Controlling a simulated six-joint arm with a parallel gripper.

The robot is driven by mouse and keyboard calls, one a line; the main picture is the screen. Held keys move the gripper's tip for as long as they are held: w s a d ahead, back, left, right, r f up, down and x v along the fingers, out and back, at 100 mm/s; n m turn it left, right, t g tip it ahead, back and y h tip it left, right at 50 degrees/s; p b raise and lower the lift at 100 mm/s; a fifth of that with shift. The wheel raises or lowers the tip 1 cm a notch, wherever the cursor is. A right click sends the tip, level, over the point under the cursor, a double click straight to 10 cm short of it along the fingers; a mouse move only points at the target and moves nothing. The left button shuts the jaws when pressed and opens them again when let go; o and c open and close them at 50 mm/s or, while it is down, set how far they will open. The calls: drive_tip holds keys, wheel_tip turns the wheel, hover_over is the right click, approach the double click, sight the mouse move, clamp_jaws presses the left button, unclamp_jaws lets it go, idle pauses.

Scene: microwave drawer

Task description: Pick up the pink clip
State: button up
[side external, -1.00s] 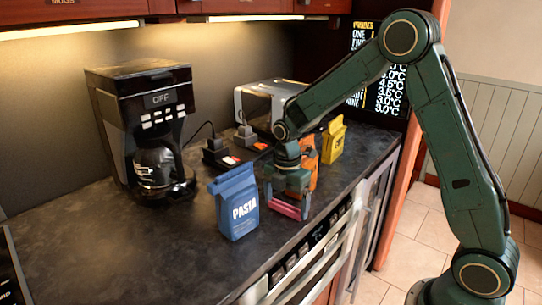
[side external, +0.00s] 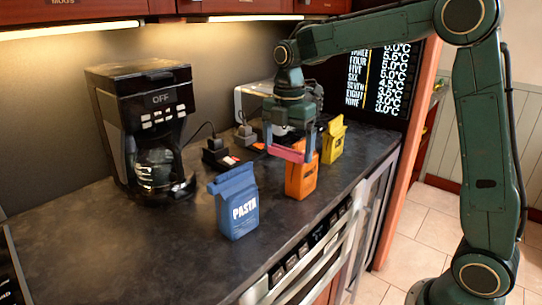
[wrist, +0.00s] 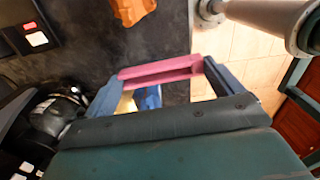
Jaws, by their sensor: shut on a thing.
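The pink clip (side external: 287,154) is held up above the counter, in front of the upper part of the orange bag. My gripper (side external: 291,147) is shut on the pink clip, with a finger at each end of it. In the wrist view the pink clip (wrist: 160,72) spans between the two blue-grey fingertips of my gripper (wrist: 155,80). The clip lies roughly level and looks clear of the counter.
A blue pasta bag (side external: 236,203) stands at the counter front. An orange bag (side external: 301,180) and a yellow bag (side external: 333,140) stand to its right. A coffee maker (side external: 150,130) is at left. The left counter (side external: 100,240) is clear.

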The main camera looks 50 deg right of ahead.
sight(283, 147)
drive_tip(key=shift+r, duration=1.75)
drive_tip(key=shift+w+d+f+m, duration=0.1)
drive_tip(key=shift+w+f+m, duration=0.15)
drive_tip(key=shift+w+m, duration=0.25)
drive_tip(key=shift+w+d+f+m, duration=0.1)
drive_tip(key=shift+w+f+m, duration=0.15)
drive_tip(key=shift+w+m, duration=0.25)
drive_tip(key=w+d+f+m, duration=0.3)
drive_tip(key=w+f+m, duration=0.5)
drive_tip(key=m, duration=0.8)
drive_tip(key=shift+w+f+m, duration=0.3)
drive_tip(key=shift+w, duration=1)
